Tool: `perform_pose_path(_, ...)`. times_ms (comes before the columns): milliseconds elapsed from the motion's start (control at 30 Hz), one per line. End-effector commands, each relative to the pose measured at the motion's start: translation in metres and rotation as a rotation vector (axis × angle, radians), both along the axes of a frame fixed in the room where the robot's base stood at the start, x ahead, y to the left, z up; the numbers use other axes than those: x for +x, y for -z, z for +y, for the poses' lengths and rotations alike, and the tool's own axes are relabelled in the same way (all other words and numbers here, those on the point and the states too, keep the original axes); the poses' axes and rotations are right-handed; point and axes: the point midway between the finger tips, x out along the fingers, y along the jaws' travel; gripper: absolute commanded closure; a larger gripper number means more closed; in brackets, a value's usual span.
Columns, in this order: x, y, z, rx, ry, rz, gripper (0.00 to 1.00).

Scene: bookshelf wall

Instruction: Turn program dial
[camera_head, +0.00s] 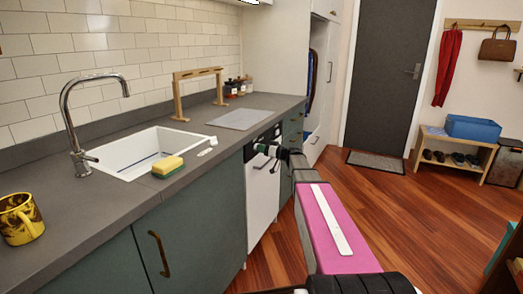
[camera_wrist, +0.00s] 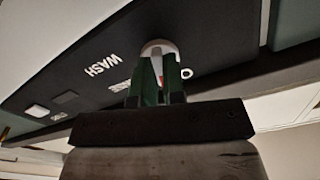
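The program dial (camera_wrist: 158,46) is a round white knob with a red mark, on the black control panel (camera_wrist: 110,60) of a white appliance (camera_head: 262,200). My gripper (camera_wrist: 160,68) is at the dial, its two green fingers close together with a narrow part of the dial between them. The fingers hide much of the dial's lower face. The word WASH and other, partly covered lettering stand on the panel near it. In the head view my gripper (camera_head: 268,151) reaches the top front of the appliance, and the dial is hidden there.
Two small panel buttons (camera_wrist: 66,97) lie to the left in the wrist view. The grey counter (camera_head: 200,165) runs above the appliance, with a sink (camera_head: 150,150), a sponge (camera_head: 168,166) and a yellow mug (camera_head: 20,219).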

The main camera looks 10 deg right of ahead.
Motion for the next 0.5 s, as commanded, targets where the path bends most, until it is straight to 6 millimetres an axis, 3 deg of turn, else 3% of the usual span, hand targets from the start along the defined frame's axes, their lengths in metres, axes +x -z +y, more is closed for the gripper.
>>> perform_pose_path(500, -0.0001, 0.0001, -0.0002, 0.078, 0.000, 0.109, 1.00)
